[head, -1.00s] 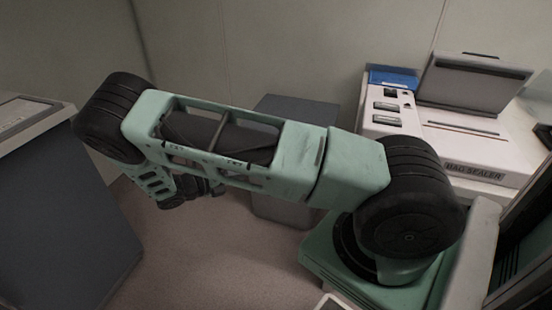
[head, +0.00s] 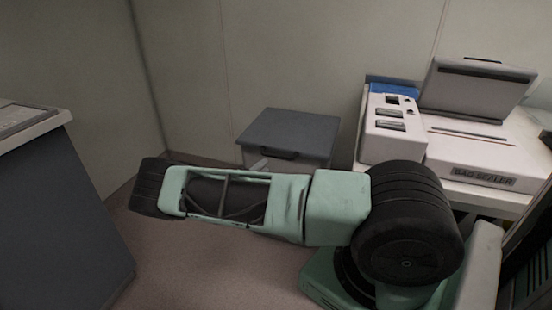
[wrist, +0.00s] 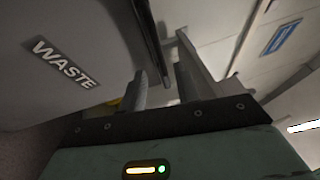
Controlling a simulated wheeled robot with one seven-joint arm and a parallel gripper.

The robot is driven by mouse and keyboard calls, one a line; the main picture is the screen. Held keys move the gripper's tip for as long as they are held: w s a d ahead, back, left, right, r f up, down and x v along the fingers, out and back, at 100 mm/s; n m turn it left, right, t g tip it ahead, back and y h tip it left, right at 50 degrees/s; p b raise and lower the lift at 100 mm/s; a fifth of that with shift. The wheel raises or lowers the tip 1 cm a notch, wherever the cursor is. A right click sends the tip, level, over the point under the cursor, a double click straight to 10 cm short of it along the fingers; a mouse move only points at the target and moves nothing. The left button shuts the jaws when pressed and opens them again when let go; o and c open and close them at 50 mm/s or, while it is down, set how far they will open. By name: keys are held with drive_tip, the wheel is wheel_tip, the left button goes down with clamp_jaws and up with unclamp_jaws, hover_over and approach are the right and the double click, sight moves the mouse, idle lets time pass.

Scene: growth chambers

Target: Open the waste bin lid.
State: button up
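The waste bin (head: 318,177) stands against the back wall with its dark grey lid (head: 290,128) down. A dark handle (head: 280,153) is on the lid's front edge. In the wrist view the bin's front (wrist: 40,85) fills the left side, with a WASTE label (wrist: 65,63). A dark edge (wrist: 152,45), seemingly of the lid or its handle, runs down close to the fingertips. I cannot tell whether a finger touches the bin. In the head view my arm hides most of the gripper.
A bag sealer (head: 470,155) sits on a white bench to the right of the bin, with a blue item behind it. A grey cabinet (head: 60,215) with a light top stands at the left. The floor (head: 190,265) between is clear.

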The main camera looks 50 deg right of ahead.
sight(276, 157)
drive_tip(key=d, duration=0.2)
drive_tip(key=d+r, duration=0.1)
drive_tip(key=d, duration=0.4)
drive_tip(key=shift+d+r, duration=0.2)
drive_tip(key=shift+d, duration=0.1)
drive_tip(key=shift+c, duration=0.3)
clamp_jaws()
